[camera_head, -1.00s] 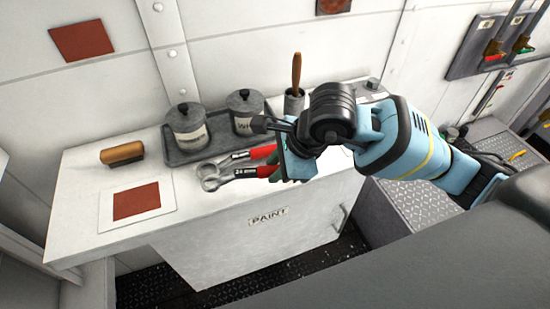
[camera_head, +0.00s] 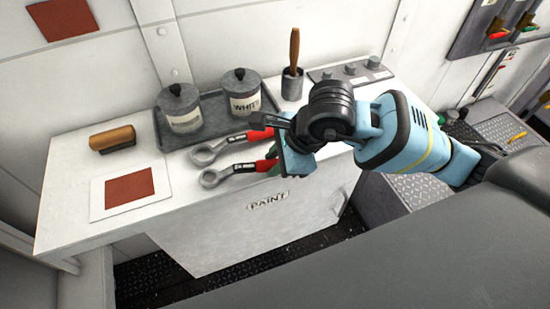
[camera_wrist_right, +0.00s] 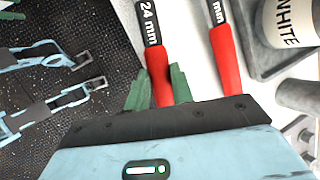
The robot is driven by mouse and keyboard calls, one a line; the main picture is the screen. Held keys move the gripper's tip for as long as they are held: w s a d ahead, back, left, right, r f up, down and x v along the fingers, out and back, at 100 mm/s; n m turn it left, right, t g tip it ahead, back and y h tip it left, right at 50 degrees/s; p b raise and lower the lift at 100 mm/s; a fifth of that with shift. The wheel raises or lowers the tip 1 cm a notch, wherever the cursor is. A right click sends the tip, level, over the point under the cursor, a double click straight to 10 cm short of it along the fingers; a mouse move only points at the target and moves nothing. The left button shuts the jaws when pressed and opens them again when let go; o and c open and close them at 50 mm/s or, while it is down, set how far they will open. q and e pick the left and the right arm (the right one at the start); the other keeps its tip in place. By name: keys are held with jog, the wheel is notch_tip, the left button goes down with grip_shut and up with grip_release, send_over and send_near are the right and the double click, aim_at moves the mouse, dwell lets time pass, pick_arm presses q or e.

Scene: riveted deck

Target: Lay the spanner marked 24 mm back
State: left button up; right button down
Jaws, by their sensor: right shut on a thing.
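The 24 mm spanner (camera_head: 240,169) has a grey ring end and a red handle. My right gripper (camera_head: 279,167) is shut on that handle. In the right wrist view the green fingers (camera_wrist_right: 157,85) are on both sides of the red grip, below the "24 mm" mark (camera_wrist_right: 150,22). The ring end points left over the white counter; I cannot tell whether it touches the top. A second red-handled spanner (camera_head: 224,145) lies just behind, roughly parallel and apart; its size number is not readable. My left gripper is not in view.
The white counter (camera_head: 75,185) carries a tray (camera_head: 163,132) with two lidded pots, a brush in a dark cup (camera_head: 292,85), a wooden-backed brush (camera_head: 112,138) and a card with a red-brown square (camera_head: 98,206). The counter's front edge runs close below the held spanner.

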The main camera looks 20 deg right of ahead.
jog(key=c, duration=1.1)
grip_release()
jog(key=shift+v, duration=3.9)
jog(key=shift+f, duration=0.1)
